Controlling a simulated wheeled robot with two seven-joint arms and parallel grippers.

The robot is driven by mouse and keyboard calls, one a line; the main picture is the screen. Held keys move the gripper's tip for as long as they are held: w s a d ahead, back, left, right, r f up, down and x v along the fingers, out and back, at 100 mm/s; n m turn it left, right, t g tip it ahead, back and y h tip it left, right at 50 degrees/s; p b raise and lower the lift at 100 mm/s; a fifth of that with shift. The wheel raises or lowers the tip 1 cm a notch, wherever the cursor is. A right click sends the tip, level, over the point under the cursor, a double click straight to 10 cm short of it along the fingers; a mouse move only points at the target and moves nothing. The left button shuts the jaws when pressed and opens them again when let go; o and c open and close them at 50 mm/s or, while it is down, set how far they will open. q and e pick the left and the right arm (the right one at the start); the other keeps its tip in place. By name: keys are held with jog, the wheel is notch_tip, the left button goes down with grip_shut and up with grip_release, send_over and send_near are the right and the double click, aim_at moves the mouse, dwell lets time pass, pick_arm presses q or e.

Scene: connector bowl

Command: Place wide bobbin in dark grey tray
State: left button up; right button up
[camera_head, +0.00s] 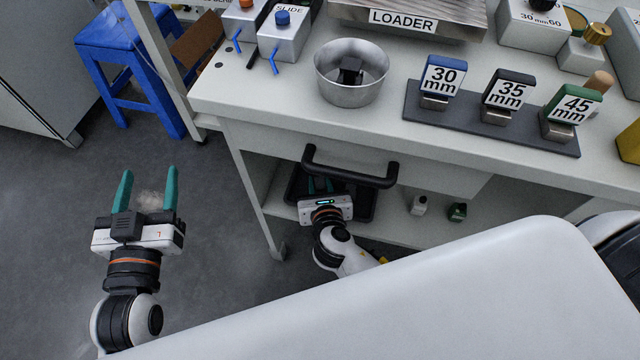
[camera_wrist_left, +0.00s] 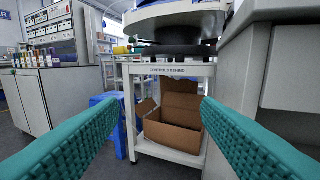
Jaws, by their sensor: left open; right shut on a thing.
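A dark tray (camera_head: 361,212) sits on the lower shelf under the bench, partly hidden by my right gripper and a black handle. My right gripper (camera_head: 320,184) reaches in over this tray, below the handle. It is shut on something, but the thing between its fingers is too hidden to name. I cannot make out a wide bobbin in either view. My left gripper (camera_head: 146,188) is open and empty above the floor, left of the bench. Its two teal fingers also show wide apart in the left wrist view (camera_wrist_left: 160,125).
A metal bowl (camera_head: 350,95) with a black part inside stands on the bench, near a rack (camera_head: 480,130) of labelled blocks. A blue stool (camera_head: 118,45) and cardboard box (camera_wrist_left: 175,130) are at left.

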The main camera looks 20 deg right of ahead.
aim_at(321, 189)
jog(key=shift+f, duration=0.15)
jog(key=o, duration=0.9)
pick_arm(q)
jog(key=shift+r, duration=0.2)
pick_arm(e)
jog(key=shift+o, duration=0.2)
jog(key=shift+r, duration=0.25)
jog(key=p+v, duration=0.1)
jog(key=v, duration=0.4)
jog(key=shift+p, duration=0.35)
pick_arm(q)
jog(key=s+a+f+g+y, duration=0.1)
jog(key=s+f+g, duration=0.2)
jog(key=f+g, duration=0.1)
jog(key=s+a+f+g+y+p, duration=0.1)
jog(key=s+a+f+g, duration=0.1)
jog(key=f+g, duration=0.2)
notch_tip(321, 189, down, 2)
jog(key=shift+s+a+f, duration=0.15)
jog(key=shift+s+f, duration=0.1)
jog(key=shift+s, duration=0.15)
pick_arm(e)
jog(key=v, duration=0.7)
